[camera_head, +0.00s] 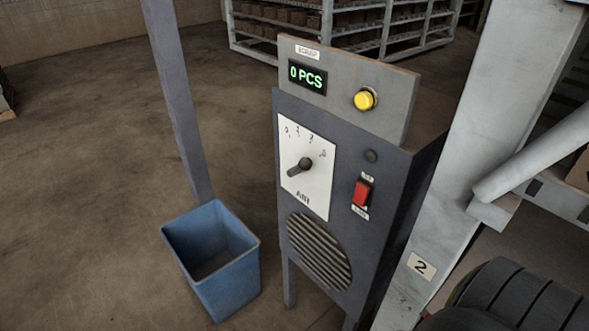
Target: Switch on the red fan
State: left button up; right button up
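A grey control cabinet (376,170) stands on legs in the middle. A red rocker switch (361,193) sits on the right of its front face, with small labels above and below it that I cannot read clearly. A small round dark lamp (371,156) above the switch looks unlit. A black dial knob (299,167) is on a white scale plate (318,188) left of the switch. A round slatted grille (319,252) is below the dial. I see no red fan as such. Neither of my grippers is in view.
A top panel has a display (307,77) reading "0 PCS" and a yellow button (365,99). A blue bin (228,280) stands left of the cabinet. Grey posts flank it, the right one (480,150) close by. Racks of bricks (350,22) stand behind.

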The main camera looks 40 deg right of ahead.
aim_at(360, 196)
jog(key=z, duration=1.55)
